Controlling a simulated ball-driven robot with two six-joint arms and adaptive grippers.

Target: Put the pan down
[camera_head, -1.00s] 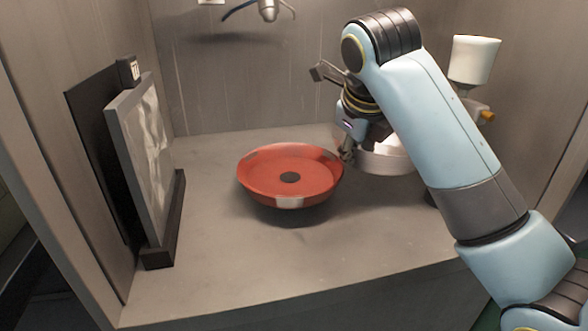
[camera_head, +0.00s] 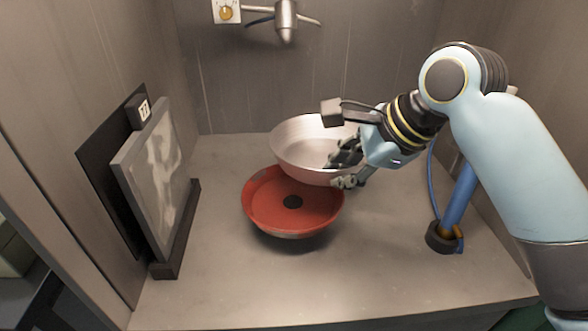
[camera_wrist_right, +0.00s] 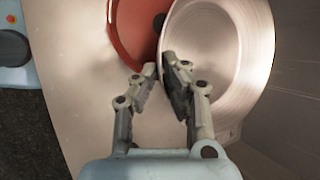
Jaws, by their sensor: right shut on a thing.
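A silver pan (camera_head: 292,148) is in the middle of the booth in the head view, partly behind my right gripper. My right gripper (camera_head: 346,168) is shut on the near right part of its rim. The pan looks raised, and its near left edge overlaps the far edge of a red pan (camera_head: 270,208). I cannot tell if the two touch. The red pan has a dark round centre and sits on the grey counter (camera_head: 215,285). In the right wrist view the fingers (camera_wrist_right: 155,76) straddle the silver pan's wall (camera_wrist_right: 245,60), with the red pan (camera_wrist_right: 130,35) beside it. My left gripper is out of view.
A framed grey panel (camera_head: 155,180) leans along the left wall. A tap-like fitting (camera_head: 286,20) is on the back wall. A blue post (camera_head: 460,195) on a black base stands at the right. The counter's front is clear.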

